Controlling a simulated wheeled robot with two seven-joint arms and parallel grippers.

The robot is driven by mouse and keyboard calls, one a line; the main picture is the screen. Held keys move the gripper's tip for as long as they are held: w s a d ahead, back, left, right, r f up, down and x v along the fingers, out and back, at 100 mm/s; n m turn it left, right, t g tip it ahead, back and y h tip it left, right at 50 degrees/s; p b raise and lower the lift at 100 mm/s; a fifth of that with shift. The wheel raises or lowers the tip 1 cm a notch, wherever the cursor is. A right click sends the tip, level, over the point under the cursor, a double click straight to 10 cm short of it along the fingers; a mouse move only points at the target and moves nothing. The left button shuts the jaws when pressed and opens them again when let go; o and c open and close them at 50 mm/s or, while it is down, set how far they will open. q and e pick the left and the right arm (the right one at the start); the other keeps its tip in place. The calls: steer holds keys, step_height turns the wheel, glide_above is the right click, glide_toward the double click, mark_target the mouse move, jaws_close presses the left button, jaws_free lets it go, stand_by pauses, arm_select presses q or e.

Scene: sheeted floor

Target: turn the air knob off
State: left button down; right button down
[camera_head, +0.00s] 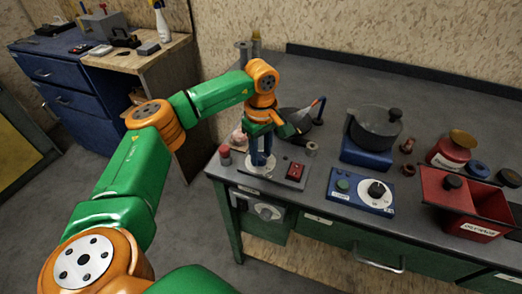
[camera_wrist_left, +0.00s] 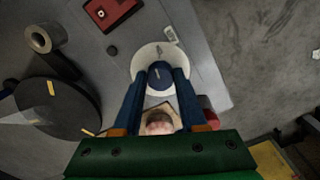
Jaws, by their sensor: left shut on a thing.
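A dark blue knob (camera_wrist_left: 161,74) sits on a round white disc (camera_wrist_left: 143,60) in the left wrist view. My left gripper (camera_wrist_left: 160,78) points down at it, with its two blue fingers on either side of the knob and shut on it. In the head view my left gripper (camera_head: 262,158) stands over the white disc (camera_head: 254,168) at the front left of the bench. The fingers hide most of the knob there. I can read no marking that shows its setting. My right gripper is in neither view.
A red switch (camera_head: 295,171) lies just right of the disc. A small red-capped bottle (camera_head: 225,155) stands to its left. A blue control box (camera_head: 360,192), a pot (camera_head: 375,127) and red bins (camera_head: 465,205) are further right. The bench's back is mostly clear.

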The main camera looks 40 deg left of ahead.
arm_select(q)
steer(key=n+p, duration=0.1)
steer(key=n, duration=0.4)
steer(key=shift+n, duration=0.3)
steer(key=n, duration=0.5)
steer(key=shift+w+p, duration=0.1)
steer(key=shift+p, duration=0.25)
steer(key=n, duration=0.5)
steer(key=shift+n+p, duration=0.7)
steer(key=shift+n, duration=1.9)
steer(key=shift+a+f, duration=0.1)
steer(key=shift+c, duration=2.3)
jaws_free()
